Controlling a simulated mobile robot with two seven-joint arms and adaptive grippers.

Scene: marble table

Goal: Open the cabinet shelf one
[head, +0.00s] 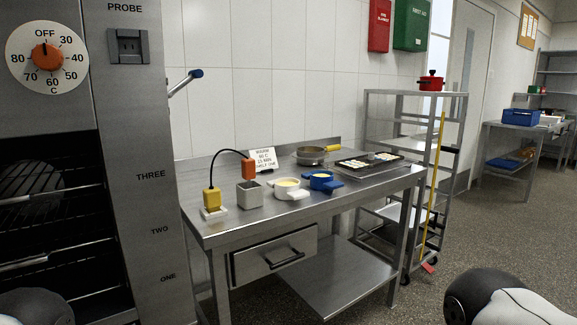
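The tall metal cabinet (148,115) stands at the left, its front post marked THREE, TWO and ONE from top to bottom. The ONE label (168,277) is low on the post. Dark wire shelves (25,225) show inside, to the left of the labels. The lowest part of the interior is partly hidden by a dark rounded part of my own body at the bottom left. An orange dial (47,57) marked OFF is at the top. Neither gripper is in view; only rounded parts of mine show at the bottom left and bottom right.
A steel table (330,195) with a drawer (275,257) stands right of the cabinet. It holds a yellow plug device (212,198), a grey cup (249,196), bowls, a sign and a tray. A wheeled rack (412,94) stands behind its right end. Floor at the right is clear.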

